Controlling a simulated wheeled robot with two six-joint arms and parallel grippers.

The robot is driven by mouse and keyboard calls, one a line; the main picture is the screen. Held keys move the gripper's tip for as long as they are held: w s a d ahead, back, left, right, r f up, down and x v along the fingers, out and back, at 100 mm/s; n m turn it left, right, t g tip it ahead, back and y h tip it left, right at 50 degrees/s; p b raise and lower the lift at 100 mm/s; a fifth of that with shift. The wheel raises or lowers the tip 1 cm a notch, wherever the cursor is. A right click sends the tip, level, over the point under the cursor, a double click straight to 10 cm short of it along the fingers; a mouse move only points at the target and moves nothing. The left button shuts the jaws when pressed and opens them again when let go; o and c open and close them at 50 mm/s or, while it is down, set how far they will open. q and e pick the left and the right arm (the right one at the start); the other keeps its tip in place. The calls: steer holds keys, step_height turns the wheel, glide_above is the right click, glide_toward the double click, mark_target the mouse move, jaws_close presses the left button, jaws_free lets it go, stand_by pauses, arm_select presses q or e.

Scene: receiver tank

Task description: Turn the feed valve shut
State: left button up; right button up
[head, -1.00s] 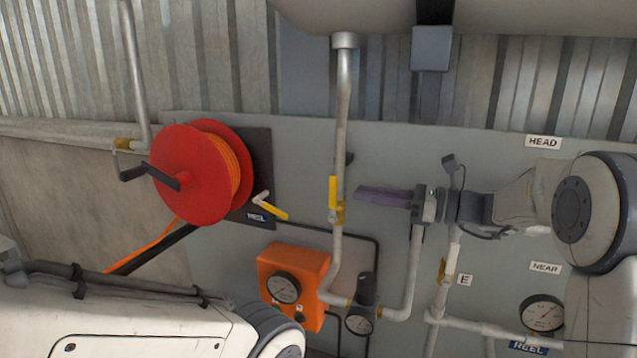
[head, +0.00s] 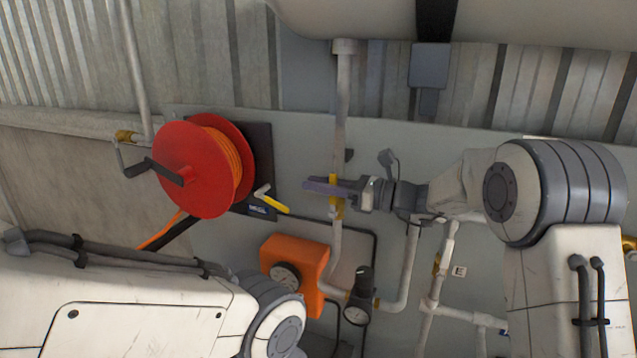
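A valve with a yellow lever (head: 337,208) sits on the vertical pipe left of the panel's middle. I cannot read a label naming it the feed valve. My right gripper (head: 322,187) reaches in from the right, its purple fingers lying across the valve and hiding most of the lever. Yellow shows just above and below the fingers. I see the fingers edge-on, so neither their gap nor contact with the lever can be judged. My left arm is at the lower left; its gripper is out of view.
A red hose reel (head: 190,170) stands left, with another yellow lever (head: 271,200) beside it. An orange box (head: 294,270) with a gauge is below the valve. A black-topped regulator (head: 358,295) and pipes (head: 409,265) are at lower right. A tank (head: 390,18) overhangs the top.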

jaws_close()
steer(key=shift+r, duration=0.1)
stand_by(1.2)
